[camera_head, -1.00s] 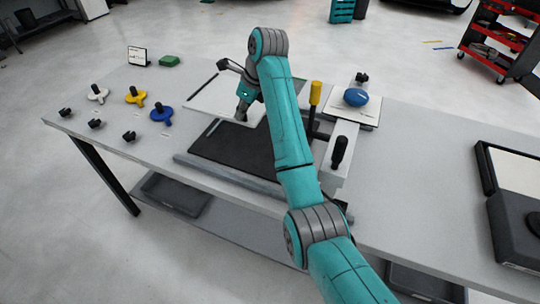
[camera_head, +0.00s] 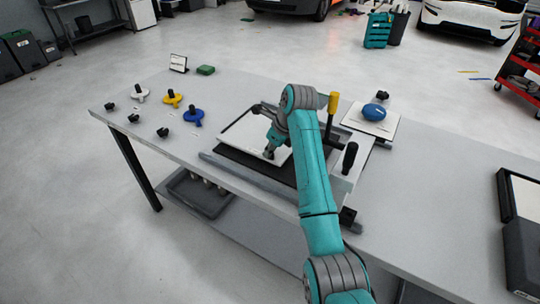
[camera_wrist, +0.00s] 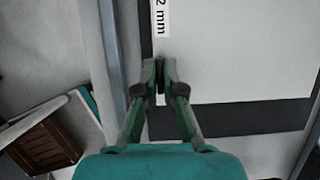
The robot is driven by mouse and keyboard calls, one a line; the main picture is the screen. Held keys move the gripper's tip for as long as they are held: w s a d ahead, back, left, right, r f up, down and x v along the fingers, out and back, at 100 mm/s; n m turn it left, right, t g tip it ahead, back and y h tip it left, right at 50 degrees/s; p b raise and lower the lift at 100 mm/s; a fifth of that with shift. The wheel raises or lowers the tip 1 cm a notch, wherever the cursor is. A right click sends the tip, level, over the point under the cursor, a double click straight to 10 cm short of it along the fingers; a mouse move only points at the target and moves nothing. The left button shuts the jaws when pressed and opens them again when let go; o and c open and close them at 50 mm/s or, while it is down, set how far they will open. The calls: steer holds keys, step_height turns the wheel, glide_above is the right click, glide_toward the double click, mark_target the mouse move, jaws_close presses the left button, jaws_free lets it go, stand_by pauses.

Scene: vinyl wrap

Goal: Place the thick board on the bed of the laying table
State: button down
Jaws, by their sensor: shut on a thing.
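The thick board (camera_head: 241,132) is a white panel over the dark bed (camera_head: 236,157) of the laying table, leaving a dark strip of bed bare along the front. My gripper (camera_head: 269,154) points down at the board's near edge. In the wrist view my gripper (camera_wrist: 160,72) is shut on the edge of the board (camera_wrist: 240,60), beside a label reading "2 mm", partly cut off. The bare dark bed (camera_wrist: 240,118) shows past the board's edge. I cannot tell whether the board touches the bed. My arm hides the bed's right part.
A yellow-handled post (camera_head: 333,102) and a black knob (camera_head: 349,157) stand at the bed's right. Beyond them a blue oval object (camera_head: 374,112) rests on a white plate. Yellow (camera_head: 172,98) and blue (camera_head: 193,117) knobs and several black ones stand left.

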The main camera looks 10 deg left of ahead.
steer(key=shift+f, duration=1.5)
steer(key=c, duration=1.3)
jaws_free()
